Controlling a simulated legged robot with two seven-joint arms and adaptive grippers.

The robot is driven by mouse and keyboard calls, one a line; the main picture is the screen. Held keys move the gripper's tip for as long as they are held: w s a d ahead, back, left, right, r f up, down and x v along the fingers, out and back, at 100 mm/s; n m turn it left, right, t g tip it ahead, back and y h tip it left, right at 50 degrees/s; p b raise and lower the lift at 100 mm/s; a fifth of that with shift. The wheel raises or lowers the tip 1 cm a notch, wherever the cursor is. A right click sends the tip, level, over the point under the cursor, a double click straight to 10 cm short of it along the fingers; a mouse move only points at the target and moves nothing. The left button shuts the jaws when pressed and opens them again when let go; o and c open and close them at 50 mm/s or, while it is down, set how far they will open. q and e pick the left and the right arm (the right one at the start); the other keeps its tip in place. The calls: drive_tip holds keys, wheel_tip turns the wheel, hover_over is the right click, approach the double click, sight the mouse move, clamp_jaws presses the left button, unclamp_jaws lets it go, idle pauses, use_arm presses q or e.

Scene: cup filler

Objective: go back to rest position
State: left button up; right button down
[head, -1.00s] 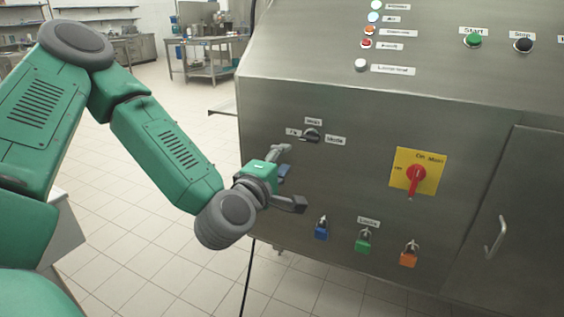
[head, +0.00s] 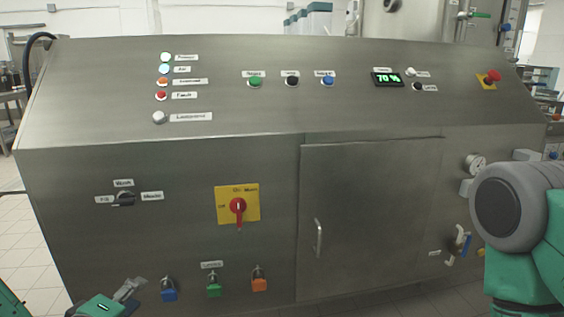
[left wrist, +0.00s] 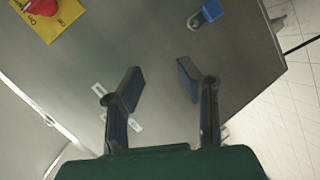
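My left gripper (head: 132,292) shows at the bottom left of the head view, partly cut off by the lower edge, in front of the machine's lower front panel. In the left wrist view its two dark fingers (left wrist: 160,86) are apart with nothing between them. A blue padlock (left wrist: 210,12) shows beyond the fingers there, apart from them. My right arm (head: 515,215) shows at the right edge of the head view as a grey joint and green links; its gripper is out of view.
The steel machine fills the head view. Its front carries a black selector (head: 126,199), a red main switch (head: 238,207), green (head: 213,289) and orange (head: 260,284) padlocks, and a door handle (head: 319,238). A red emergency button (head: 492,76) is at upper right. Tiled floor is free at left.

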use_arm(q)
drive_tip(key=s+d+f+m+g+h+p, duration=0.1)
drive_tip(key=s+d+f+m+g, duration=0.15)
drive_tip(key=s+f, duration=0.2)
drive_tip(key=s+d+f+m+g, duration=0.1)
drive_tip(key=s+f+m+g, duration=0.25)
drive_tip(key=f, duration=0.25)
drive_tip(key=s+a+f+m+g+p, duration=0.1)
drive_tip(key=s+f+m+g, duration=0.2)
drive_tip(key=s, duration=0.5)
drive_tip(key=s+a+f+m+g+y+p, duration=0.1)
drive_tip(key=s+f+m+g, duration=0.3)
drive_tip(key=s, duration=0.5)
drive_tip(key=shift+s+f+m, duration=0.15)
drive_tip(key=shift+f+m, duration=0.45)
drive_tip(key=shift+f, duration=0.35)
